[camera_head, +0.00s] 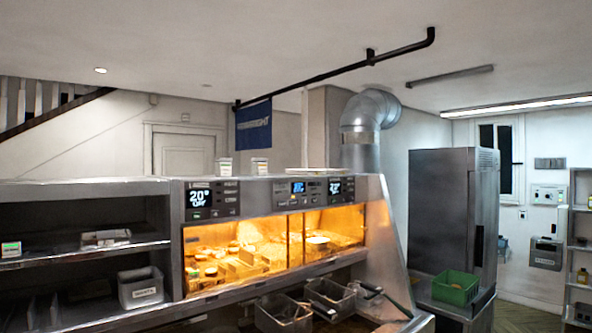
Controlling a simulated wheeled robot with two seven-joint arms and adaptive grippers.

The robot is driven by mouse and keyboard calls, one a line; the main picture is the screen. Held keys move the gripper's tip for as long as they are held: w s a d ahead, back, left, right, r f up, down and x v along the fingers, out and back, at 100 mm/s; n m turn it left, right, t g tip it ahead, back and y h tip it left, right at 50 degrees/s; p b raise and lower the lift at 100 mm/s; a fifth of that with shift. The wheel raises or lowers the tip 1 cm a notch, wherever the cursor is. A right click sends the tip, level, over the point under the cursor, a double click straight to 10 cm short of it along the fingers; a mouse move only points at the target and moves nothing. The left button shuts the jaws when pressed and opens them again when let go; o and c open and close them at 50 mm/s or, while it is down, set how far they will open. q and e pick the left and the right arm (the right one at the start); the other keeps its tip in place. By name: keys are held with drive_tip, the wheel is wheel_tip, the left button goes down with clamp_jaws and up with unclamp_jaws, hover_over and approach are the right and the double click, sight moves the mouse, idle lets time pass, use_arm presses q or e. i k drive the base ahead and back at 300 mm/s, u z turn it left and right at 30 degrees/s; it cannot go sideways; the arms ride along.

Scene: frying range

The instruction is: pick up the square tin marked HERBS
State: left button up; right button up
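I cannot make out a tin marked HERBS; the labels here are too small to read. A small box-like container (11,249) with a coloured label sits at the left end of the middle shelf. Two small pale containers stand on top of the frying range, one on the left (225,168) with a greenish band and one on the right (260,166) with a darker top. Neither of my grippers shows in the head view.
The steel range (120,187) spans the front, with a lit food cabinet (270,245). A grey bin (141,287) stands on the lower left shelf. Fryer baskets (283,314) hang at front centre. A green crate (455,287) sits right, before a tall steel cabinet (441,205).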

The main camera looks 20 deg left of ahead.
sight(223, 165)
drive_tip(key=z, duration=0.25)
drive_tip(key=i, duration=3.3)
drive_tip(key=u, duration=2.8)
